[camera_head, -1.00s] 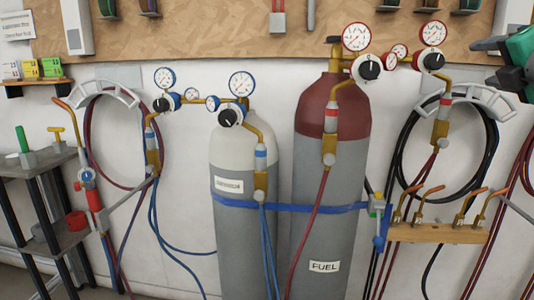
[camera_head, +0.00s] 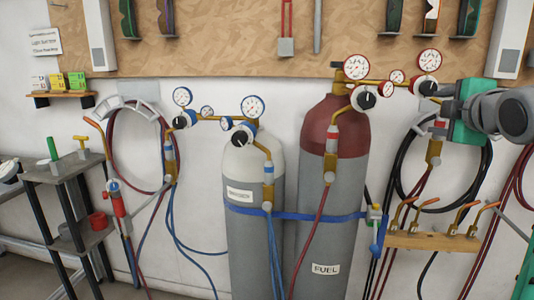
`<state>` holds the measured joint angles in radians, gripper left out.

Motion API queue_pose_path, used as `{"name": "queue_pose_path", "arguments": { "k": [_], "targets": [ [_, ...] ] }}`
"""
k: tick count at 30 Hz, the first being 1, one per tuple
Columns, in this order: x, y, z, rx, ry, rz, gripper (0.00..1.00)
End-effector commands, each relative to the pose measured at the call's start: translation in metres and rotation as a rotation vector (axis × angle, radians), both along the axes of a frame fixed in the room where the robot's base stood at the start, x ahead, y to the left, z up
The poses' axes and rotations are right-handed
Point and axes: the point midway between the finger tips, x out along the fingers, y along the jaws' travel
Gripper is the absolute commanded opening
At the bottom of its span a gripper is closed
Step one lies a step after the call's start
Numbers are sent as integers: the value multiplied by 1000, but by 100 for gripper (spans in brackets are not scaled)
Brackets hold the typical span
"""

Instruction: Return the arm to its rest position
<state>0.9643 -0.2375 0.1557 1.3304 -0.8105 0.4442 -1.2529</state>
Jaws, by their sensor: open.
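Part of my arm, a green block with a dark grey rounded joint (camera_head: 500,115), shows at the right edge in the head view. It overlaps the view of the right hose hanger and the black hose coil. Another green piece shows at the lower right edge. I cannot make out the jaws of my gripper in this view. Nothing is seen held.
A grey cylinder with a white top (camera_head: 252,220) and a red-topped FUEL cylinder (camera_head: 325,215) stand against the wall, strapped in blue. Gauges and hoses hang around them. A grey shelf (camera_head: 62,170) stands left; a wooden torch rack (camera_head: 432,241) is right.

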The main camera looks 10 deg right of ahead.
Motion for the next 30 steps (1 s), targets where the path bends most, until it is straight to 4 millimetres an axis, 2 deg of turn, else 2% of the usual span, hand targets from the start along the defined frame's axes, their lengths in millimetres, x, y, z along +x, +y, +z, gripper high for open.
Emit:
{"name": "queue_pose_path", "arguments": {
  "k": [1, 2, 5, 8, 9, 11, 12, 15, 18, 21, 24, 30],
  "targets": [
    [9, 18, 6, 97, 23, 2, 59],
    [13, 27, 0, 162, 39, -5, 59],
    [24, 69, -24, 411, 118, -46, 59],
    [17, 131, -62, 704, 261, -141, 59],
    [7, 159, -82, 814, 331, -199, 59],
    [-17, 196, -111, 954, 434, -306, 59],
    [-38, 218, -131, 1026, 500, -386, 59],
    [-94, 256, -172, 1141, 629, -594, 59],
    [-139, 272, -201, 1182, 696, -758, 59],
    [-162, 275, -218, 1194, 718, -845, 59],
    [-166, 275, -225, 1198, 720, -864, 59],
    [-165, 275, -225, 1197, 719, -861, 59]
  ]
}}
